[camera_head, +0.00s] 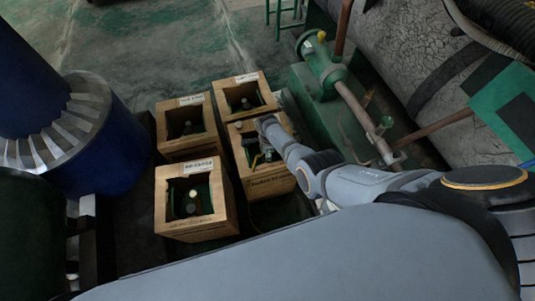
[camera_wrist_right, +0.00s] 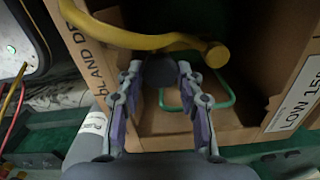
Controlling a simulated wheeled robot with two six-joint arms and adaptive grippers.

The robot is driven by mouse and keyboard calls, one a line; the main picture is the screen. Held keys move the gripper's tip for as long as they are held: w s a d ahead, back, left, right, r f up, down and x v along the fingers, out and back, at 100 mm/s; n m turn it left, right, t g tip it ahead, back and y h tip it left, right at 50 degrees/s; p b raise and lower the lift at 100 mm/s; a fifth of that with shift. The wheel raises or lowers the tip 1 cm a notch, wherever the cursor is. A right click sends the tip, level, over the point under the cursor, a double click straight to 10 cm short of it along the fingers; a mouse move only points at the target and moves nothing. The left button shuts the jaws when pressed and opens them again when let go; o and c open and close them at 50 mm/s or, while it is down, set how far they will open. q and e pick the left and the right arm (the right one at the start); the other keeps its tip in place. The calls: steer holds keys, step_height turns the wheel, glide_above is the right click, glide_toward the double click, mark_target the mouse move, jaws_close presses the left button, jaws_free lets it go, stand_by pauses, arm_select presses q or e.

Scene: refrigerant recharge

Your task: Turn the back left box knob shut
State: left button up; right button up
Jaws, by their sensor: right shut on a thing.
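Four open wooden boxes stand in two rows in the head view. The back left box (camera_head: 187,127) has a dark fitting inside. The others are the back right box (camera_head: 268,99), the front left box (camera_head: 195,228) and the front right box (camera_head: 268,186). My right gripper (camera_head: 264,128) reaches into the top of the front right box as pictured. In the right wrist view my right gripper (camera_wrist_right: 160,76) is closed around a dark round knob (camera_wrist_right: 160,71), partly hidden by the fingers. My left gripper is not in view.
A yellow bar (camera_wrist_right: 150,40) with a rounded end crosses just above the fingers. A green wire loop (camera_wrist_right: 230,92) lies beside the knob. Box walls are close on both sides. A green pipe fitting (camera_head: 322,68) stands right of the boxes. A blue drum (camera_head: 115,160) stands left.

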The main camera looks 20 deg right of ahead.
steer(key=shift+m, duration=0.3)
stand_by(0.4)
steer(key=o, duration=1.2)
steer(key=shift+r, duration=4)
